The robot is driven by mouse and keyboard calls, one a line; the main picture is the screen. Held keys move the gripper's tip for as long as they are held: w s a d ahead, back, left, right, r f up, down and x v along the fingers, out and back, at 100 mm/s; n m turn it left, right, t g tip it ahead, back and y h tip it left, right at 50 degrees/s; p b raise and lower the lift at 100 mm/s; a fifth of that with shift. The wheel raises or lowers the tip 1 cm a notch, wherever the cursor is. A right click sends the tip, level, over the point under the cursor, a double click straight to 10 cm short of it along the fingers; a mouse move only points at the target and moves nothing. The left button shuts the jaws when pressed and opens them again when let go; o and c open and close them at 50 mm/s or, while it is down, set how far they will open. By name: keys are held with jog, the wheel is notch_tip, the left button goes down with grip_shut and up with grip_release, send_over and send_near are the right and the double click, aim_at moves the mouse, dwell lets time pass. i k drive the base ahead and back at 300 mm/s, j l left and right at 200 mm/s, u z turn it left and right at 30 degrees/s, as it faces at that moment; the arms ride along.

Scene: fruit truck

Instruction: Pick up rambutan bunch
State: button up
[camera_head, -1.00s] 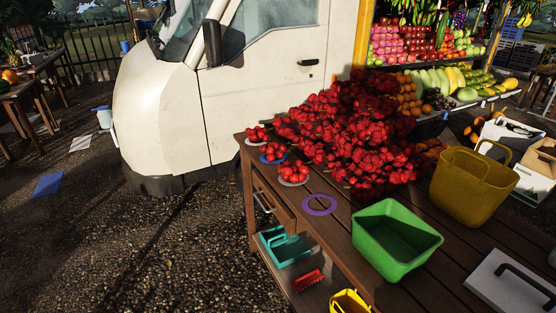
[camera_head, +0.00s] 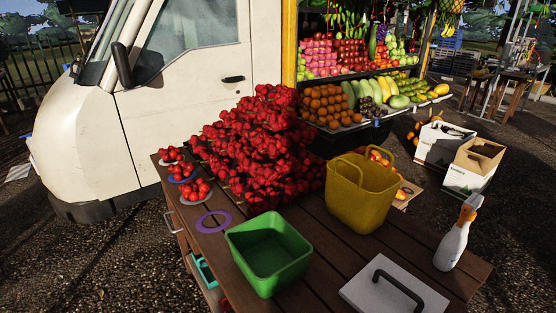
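A large heap of red rambutan bunches (camera_head: 262,150) is piled on the back left of the wooden table (camera_head: 330,245). Single bunches cannot be told apart clearly in the heap. Three small groups of red fruit sit on plates along the table's left edge: one at the back (camera_head: 171,155), one in the middle (camera_head: 181,171) and one at the front (camera_head: 195,189). My gripper is not in view.
A purple ring (camera_head: 213,221), a green bin (camera_head: 268,254) and a yellow basket (camera_head: 360,192) stand on the table. A white board with a dark handle (camera_head: 385,292) and a spray bottle (camera_head: 455,235) are at the front right. A white truck (camera_head: 190,95) stands close behind. Cardboard boxes (camera_head: 473,165) sit on the ground to the right.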

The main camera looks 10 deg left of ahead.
aim_at(182, 168)
jog(key=i+j+z, duration=0.15)
jog(key=j+z, duration=0.15)
jog(key=j, duration=0.15)
jog(key=i+j+z, duration=0.1)
jog(key=j+z, duration=0.2)
jog(key=j, duration=0.2)
jog(key=j+z, duration=0.3)
jog(key=j, duration=0.15)
jog(key=i+j, duration=0.1)
jog(key=j, duration=3.1)
jog(key=i+j, duration=0.15)
jog(key=j, duration=1.45)
